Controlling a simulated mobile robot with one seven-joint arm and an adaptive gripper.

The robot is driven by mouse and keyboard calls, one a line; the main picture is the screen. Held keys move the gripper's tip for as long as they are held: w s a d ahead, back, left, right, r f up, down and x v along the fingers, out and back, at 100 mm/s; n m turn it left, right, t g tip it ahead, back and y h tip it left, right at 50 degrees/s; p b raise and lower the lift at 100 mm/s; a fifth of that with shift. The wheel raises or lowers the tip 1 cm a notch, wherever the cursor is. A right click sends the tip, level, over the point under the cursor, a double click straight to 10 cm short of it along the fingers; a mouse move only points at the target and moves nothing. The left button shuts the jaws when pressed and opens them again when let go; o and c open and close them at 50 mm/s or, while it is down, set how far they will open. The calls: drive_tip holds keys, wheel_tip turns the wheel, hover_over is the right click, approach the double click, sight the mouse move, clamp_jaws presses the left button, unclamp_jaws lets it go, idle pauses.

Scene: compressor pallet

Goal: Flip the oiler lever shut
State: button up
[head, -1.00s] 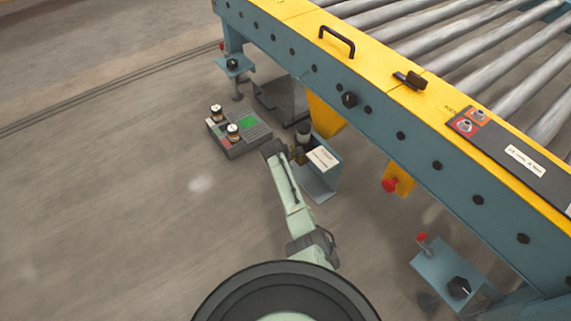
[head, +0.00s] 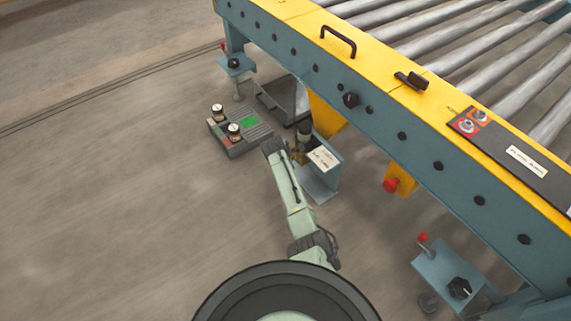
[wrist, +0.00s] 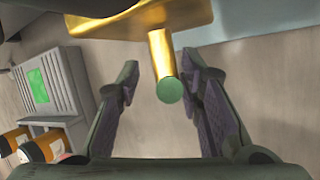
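The oiler lever shows in the wrist view as a brass rod with a round green end (wrist: 169,90), sticking out from a brass body (wrist: 135,18). My gripper (wrist: 160,66) is open, with one dark finger on each side of the lever. The lever lies nearer the right finger; I cannot tell whether they touch. In the head view the oiler is a small dark-topped brass piece (head: 298,153) by a blue-grey bracket (head: 318,188) with a white label. My gripper is at the far end of my green arm there, too small to make out its fingers.
The yellow and blue roller conveyor (head: 400,120) rises close on the right. The floor at left is clear.

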wheel_tip(320, 180, up, 9)
drive_tip(key=shift+w+f, duration=0.1)
drive_tip(key=shift+w, duration=0.05)
drive_tip(key=shift+f, duration=0.1)
idle(0.3)
